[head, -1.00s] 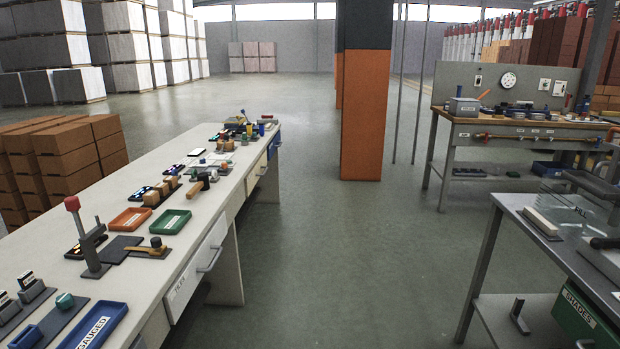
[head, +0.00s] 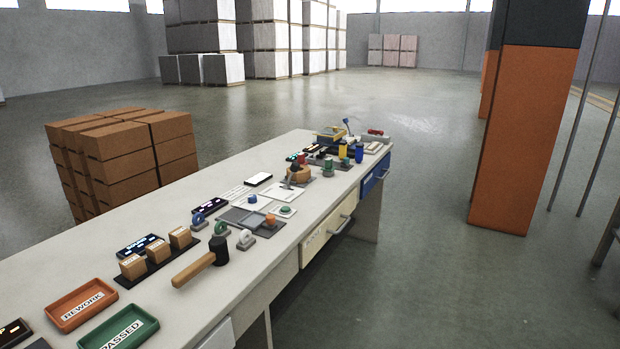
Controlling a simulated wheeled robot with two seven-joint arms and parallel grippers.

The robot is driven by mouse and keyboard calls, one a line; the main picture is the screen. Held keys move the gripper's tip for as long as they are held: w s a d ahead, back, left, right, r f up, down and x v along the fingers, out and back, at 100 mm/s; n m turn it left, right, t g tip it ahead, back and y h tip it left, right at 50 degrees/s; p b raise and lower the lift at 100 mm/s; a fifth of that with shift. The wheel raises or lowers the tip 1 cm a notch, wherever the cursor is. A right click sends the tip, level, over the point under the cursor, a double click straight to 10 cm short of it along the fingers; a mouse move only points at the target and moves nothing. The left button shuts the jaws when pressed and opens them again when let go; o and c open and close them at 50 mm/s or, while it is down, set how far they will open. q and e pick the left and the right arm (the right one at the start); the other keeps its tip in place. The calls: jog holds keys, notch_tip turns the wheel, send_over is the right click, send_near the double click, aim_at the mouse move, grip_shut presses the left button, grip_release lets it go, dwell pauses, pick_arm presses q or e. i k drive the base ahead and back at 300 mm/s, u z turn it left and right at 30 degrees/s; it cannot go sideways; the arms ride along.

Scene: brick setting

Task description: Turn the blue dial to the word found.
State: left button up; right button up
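A small blue round piece on a grey stand (head: 198,221), which may be the blue dial, stands on the long white bench (head: 225,300). A green one (head: 220,228) and a grey one (head: 246,240) stand in a row with it. Their markings are too small to read, so I cannot tell where the blue one points. A dark display with lit blue letters (head: 140,246) lies to the left; its word is not clear. Neither of my grippers is in view.
A mallet (head: 205,262), an orange tray marked REWORK (head: 82,304) and a green tray marked PASSED (head: 118,328) lie on the near bench. An orange column (head: 520,140) stands right; open floor (head: 430,270) lies between.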

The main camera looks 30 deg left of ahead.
aim_at(251, 199)
jog(key=i, duration=3.2)
jog(key=u, duration=3.65)
